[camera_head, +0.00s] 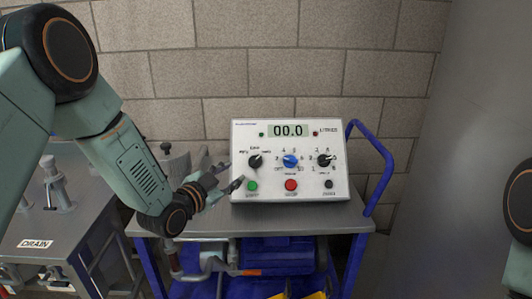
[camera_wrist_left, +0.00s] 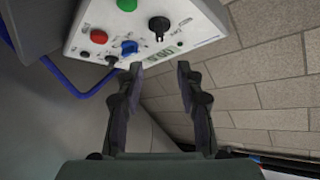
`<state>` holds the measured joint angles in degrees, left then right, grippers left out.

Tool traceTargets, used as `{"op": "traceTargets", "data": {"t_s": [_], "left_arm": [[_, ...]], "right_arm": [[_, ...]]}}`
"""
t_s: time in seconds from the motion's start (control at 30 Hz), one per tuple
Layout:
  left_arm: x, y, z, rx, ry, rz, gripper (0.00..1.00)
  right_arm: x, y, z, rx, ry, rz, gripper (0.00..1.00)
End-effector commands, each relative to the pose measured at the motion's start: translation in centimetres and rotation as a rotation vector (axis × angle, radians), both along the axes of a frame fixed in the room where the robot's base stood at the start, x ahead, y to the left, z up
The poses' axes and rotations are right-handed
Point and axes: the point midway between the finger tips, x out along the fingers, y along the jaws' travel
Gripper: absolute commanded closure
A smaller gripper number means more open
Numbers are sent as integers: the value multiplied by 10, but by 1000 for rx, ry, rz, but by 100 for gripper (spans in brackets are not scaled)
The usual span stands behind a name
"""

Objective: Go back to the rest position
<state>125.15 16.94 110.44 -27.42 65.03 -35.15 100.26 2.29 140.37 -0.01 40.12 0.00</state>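My left gripper (camera_head: 234,174) is in front of the left part of a white control box (camera_head: 270,173), close to its green button (camera_head: 252,185). In the left wrist view the two fingers (camera_wrist_left: 160,68) stand apart with nothing between them, so it is open and empty. The box's face, with its green button (camera_wrist_left: 127,4), red button (camera_wrist_left: 99,36) and blue knob (camera_wrist_left: 129,47), lies beyond the fingertips. I cannot tell whether the fingers touch the box. Part of my right arm shows at the right edge of the head view; its gripper is out of view.
The box stands on a grey-topped blue cart (camera_head: 300,219) with a blue handle (camera_head: 385,165). Its display (camera_head: 288,130) reads 00.0. A grey bench (camera_head: 80,215) with a DRAIN label and metal fittings stands at left. A brick wall (camera_head: 270,70) is behind.

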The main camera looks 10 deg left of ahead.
Motion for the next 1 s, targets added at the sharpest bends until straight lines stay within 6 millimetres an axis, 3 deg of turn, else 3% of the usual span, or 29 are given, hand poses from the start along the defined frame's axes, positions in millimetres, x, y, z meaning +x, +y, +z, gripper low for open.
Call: {"op": "traceTargets", "data": {"t_s": [0.13, 0.27, 0.4, 0.6, 0.8, 0.9, 1.0], "left_arm": [[-1, 2, -7, -62, 44, 20, 63], [-39, 3, -61, -244, 293, 136, 63], [-102, -5, -131, -359, 561, 262, 63], [-210, -14, -207, -428, 892, 441, 63], [-331, -18, -253, -408, 1188, 614, 63], [-384, -18, -264, -366, 1302, 671, 63], [-422, -19, -271, -317, 1381, 685, 63]], "right_arm": [[0, 0, 0, 0, 0, 0, 100], [0, 0, 0, 0, 0, 0, 100], [0, 0, -1, 0, 0, 0, 100], [0, 0, -2, 0, 0, 0, 100], [0, 0, -3, 0, 0, 0, 100], [0, 0, -3, 0, 0, 0, 100], [0, 0, -4, 0, 0, 0, 100]]}}
